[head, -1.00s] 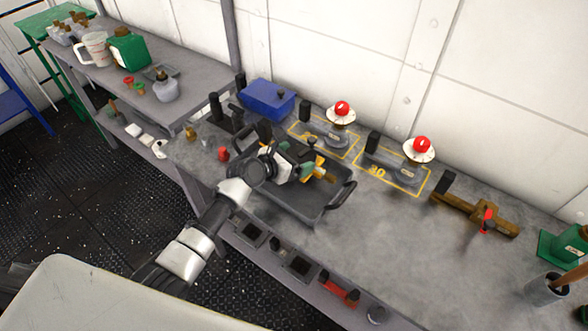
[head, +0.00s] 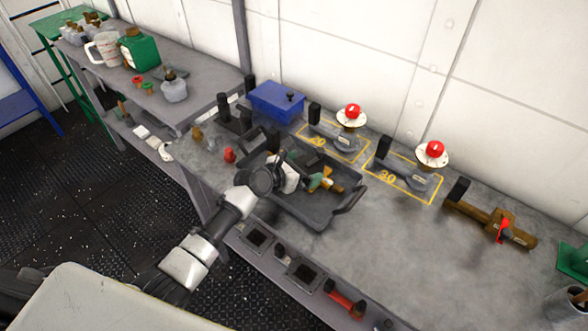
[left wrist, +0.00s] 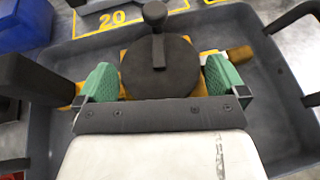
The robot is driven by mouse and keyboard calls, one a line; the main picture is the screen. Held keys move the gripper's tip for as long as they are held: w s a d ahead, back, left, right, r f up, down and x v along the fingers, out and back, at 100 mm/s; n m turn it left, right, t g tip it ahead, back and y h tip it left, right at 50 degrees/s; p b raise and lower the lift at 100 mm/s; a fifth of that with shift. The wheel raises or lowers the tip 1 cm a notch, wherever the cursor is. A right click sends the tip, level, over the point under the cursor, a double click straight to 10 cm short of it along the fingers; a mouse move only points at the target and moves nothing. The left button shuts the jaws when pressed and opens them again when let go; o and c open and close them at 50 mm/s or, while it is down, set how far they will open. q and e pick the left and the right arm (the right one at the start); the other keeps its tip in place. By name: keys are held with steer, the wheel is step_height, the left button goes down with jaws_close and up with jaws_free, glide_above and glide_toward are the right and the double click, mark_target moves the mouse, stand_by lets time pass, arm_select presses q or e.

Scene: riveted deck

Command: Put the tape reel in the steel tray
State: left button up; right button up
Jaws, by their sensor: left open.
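The tape reel has a dark round disc with a knob (left wrist: 160,68), yellow parts beneath and a brown handle (left wrist: 240,53). In the head view its brown and yellow end (head: 334,187) shows inside the dark grey steel tray (head: 302,213). The tray's wall also shows in the left wrist view (left wrist: 38,140). My left gripper (head: 311,180) is low inside the tray. Its green-padded fingers (left wrist: 160,82) are open, one on each side of the disc. Whether the pads touch the reel I cannot tell. My gripper hides part of the reel. My right gripper is not in view.
A blue box (head: 276,100) stands behind the tray. Two yellow-outlined spots with red-topped devices (head: 349,118) lie behind and to the right. A brown tool with a red part (head: 490,222) lies farther right. Bench space right of the tray is clear.

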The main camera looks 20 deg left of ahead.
arm_select(q)
steer(key=v, duration=1.2)
steer(key=shift+p, duration=0.3)
